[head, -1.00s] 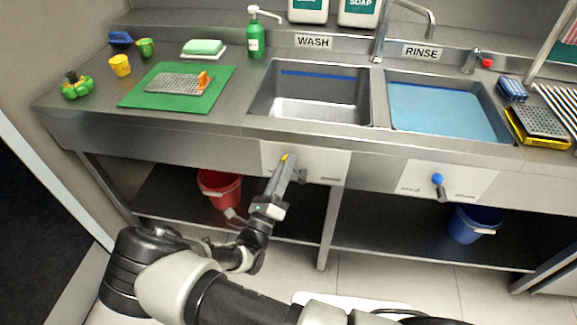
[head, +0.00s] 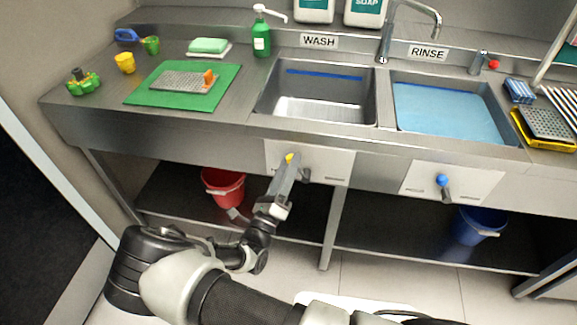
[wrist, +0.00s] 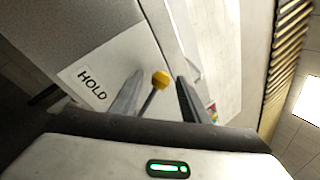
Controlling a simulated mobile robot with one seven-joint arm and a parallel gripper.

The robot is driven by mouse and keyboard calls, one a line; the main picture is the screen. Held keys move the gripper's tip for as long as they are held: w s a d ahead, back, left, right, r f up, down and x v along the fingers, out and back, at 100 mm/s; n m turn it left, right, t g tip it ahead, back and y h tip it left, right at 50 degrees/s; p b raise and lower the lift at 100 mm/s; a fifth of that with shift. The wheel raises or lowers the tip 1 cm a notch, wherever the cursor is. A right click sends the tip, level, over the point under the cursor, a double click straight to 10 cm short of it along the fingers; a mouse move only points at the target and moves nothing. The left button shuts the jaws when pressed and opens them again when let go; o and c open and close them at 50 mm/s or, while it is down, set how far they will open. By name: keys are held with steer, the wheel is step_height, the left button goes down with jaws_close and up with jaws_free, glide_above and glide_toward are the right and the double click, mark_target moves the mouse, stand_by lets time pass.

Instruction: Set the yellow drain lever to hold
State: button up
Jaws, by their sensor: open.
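The yellow drain lever (head: 289,157) is on a pale panel (head: 330,164) on the sink front, below the wash basin. In the wrist view its yellow knob (wrist: 161,79) on a dark stem stands between the fingers of my gripper (wrist: 160,92). The fingers are open, one on each side of the knob, with a gap visible on the right; I cannot tell if the left finger touches the stem. A HOLD label (wrist: 92,82) is left of the lever in the wrist view. In the head view my gripper (head: 287,168) reaches up to the lever and hides its stem.
The blue lever (head: 442,181) is on a second panel to the right. A red bucket (head: 223,188) and a blue bucket (head: 478,224) stand on the lower shelf. The wash basin (head: 318,95) looks empty; the rinse basin (head: 445,112) shows blue. The counter edge overhangs the panels.

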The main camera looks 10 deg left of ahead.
steer(key=v, duration=1.7)
steer(key=shift+s, duration=0.25)
steer(key=d+r+m+g+h, duration=0.2)
steer(key=d+r+m+g, duration=1.9)
steer(key=m, duration=0.8)
steer(key=s+d+r+m+t+y, duration=0.55)
steer(key=s+r+m+y, duration=0.2)
steer(key=r+m, duration=0.6)
step_height(320, 180, up, 15)
steer(key=m+p, duration=0.1)
steer(key=p, duration=1.6)
steer(key=shift+w+d+r, duration=0.2)
steer(key=shift+w+d, duration=0.1)
steer(key=shift+d, duration=0.1)
